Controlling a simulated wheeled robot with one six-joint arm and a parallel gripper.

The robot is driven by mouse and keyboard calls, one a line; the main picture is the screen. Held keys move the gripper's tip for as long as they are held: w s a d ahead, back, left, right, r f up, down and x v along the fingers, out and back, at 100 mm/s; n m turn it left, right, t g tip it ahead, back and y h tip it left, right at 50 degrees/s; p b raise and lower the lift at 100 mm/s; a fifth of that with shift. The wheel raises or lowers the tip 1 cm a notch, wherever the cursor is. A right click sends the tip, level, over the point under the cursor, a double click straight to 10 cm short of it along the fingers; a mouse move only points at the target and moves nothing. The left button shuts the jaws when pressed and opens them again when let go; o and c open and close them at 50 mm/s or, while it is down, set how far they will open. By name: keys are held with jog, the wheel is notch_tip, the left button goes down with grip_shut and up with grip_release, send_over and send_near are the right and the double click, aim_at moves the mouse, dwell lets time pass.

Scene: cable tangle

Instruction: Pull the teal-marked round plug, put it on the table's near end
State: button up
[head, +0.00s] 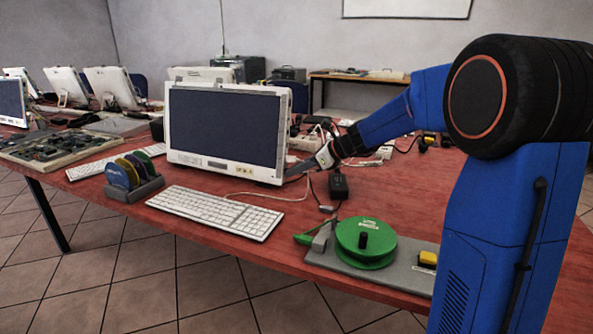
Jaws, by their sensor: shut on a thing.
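My gripper (309,167) is over the table (290,210), just right of the monitor's lower right corner. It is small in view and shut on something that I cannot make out. A white power strip (304,143) lies behind it, partly hidden by my gripper and the monitor. Dark plugs and cables (318,120) are around the strip. I cannot pick out a teal mark or tell which plug is the round one. A black power adapter (339,187) stands just right of and below my gripper.
The monitor (226,128) stands left of my gripper, a white keyboard (215,212) in front of it. A green reel (366,242) on a grey board is near the front edge. More plugs and cables (424,144) lie behind my arm. Bare table shows between adapter and reel.

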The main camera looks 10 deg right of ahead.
grip_shut()
jog(key=shift+s+d, duration=0.15)
jog(key=shift+d, duration=0.1)
jog(key=shift+s+d, duration=0.75)
jog(key=shift+d, duration=0.25)
jog(key=s+d+r+g+h, duration=0.1)
jog(key=s+d, duration=0.4)
jog(key=d, duration=0.6)
jog(key=s+d+r+g+h, duration=0.1)
jog(key=s+d+r+h, duration=0.1)
jog(key=s+d, duration=0.65)
jog(key=s+d+r+g+h, duration=0.1)
jog(key=s+d, duration=0.2)
jog(key=d, duration=1)
jog(key=shift+d+f, duration=0.15)
jog(key=shift+f, duration=3.45)
